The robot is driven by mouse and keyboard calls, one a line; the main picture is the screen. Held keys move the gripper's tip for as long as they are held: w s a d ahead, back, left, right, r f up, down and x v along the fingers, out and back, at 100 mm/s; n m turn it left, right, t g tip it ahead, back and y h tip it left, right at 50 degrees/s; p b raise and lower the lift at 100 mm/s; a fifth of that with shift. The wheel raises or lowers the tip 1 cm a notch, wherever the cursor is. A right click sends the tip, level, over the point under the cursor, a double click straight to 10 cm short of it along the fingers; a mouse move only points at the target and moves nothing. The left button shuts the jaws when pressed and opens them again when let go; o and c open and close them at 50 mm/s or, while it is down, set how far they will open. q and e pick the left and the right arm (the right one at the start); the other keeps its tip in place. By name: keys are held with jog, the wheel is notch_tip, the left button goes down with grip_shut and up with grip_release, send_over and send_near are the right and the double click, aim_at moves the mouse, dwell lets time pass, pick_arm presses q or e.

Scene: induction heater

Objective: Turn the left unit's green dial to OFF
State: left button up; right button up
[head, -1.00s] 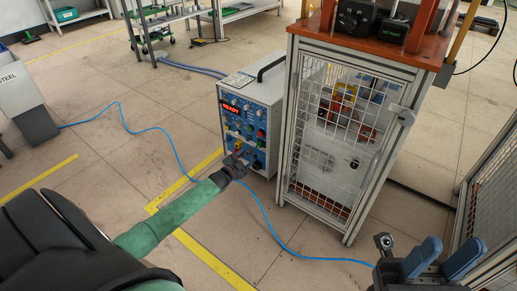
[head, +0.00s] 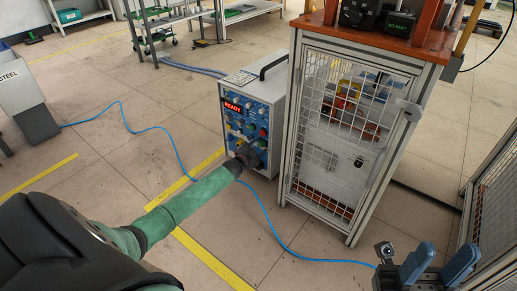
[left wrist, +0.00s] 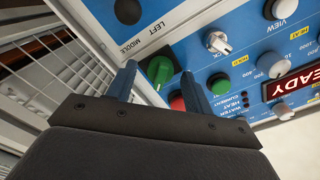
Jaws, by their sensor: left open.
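The left unit is a white cabinet with a blue front panel (head: 233,125) and a red READY display. My right gripper (head: 438,262) is open and empty at the lower right.
A red button (left wrist: 177,102) and a white knob (left wrist: 217,42) are close to the left fingers. A mesh-doored cabinet (head: 340,140) stands just right of the unit. A blue cable (head: 262,212) runs along the floor. The floor to the left is mostly clear.

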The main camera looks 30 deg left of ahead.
pick_arm(q)
jog(key=c, duration=1)
jog(key=shift+o, duration=0.2)
